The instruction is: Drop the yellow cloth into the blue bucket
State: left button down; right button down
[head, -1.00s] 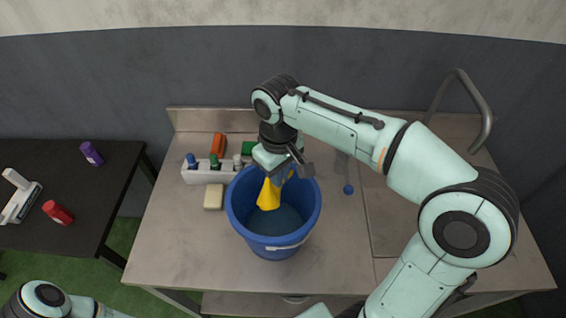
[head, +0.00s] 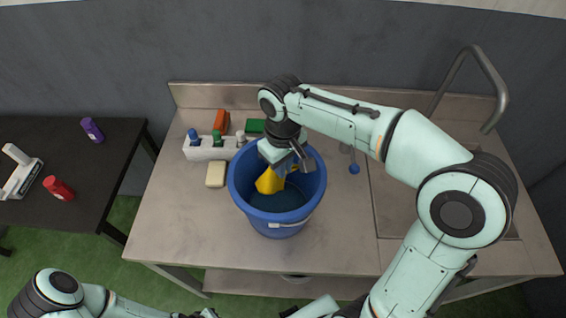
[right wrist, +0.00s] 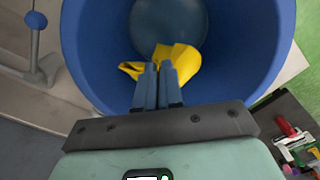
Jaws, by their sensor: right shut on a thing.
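The blue bucket (head: 277,228) stands upright on the counter in the middle of the head view. My right gripper (head: 281,171) reaches down into its mouth from above. It is shut on the yellow cloth (head: 268,182), which hangs inside the bucket's rim. In the right wrist view, the two fingers (right wrist: 158,68) are close together on the cloth (right wrist: 186,64), with the bucket's wall (right wrist: 95,45) all around. I cannot tell whether the cloth touches the bottom. Part of my left arm shows at the lower left; its fingers are not visible.
A white caddy (head: 200,153) with several bottles, a pale sponge (head: 216,174), an orange item (head: 221,122) and a green pad (head: 255,127) lie left of and behind the bucket. A sink with a faucet (head: 490,85) is at right. The black table (head: 110,180) is at left.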

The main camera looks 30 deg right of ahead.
jog(key=c, duration=1.2)
grip_release()
jog(key=shift+w, duration=0.15)
pick_arm(q)
jog(key=shift+w, duration=0.1)
pick_arm(e)
jog(key=o, duration=1.2)
pick_arm(q)
jog(key=shift+r, duration=0.15)
pick_arm(e)
jog(key=shift+r, duration=0.2)
pick_arm(q)
jog(key=shift+t, duration=0.3)
jog(key=w+r+p, duration=0.1)
jog(key=w, duration=0.1)
jog(key=w+r+p, duration=0.1)
jog(key=w+r, duration=0.1)
jog(key=shift+r+p, duration=0.15)
jog(key=shift+p, duration=0.2)
pick_arm(e)
notch_tip(320, 180, up, 5)
jog(key=shift+r, duration=0.1)
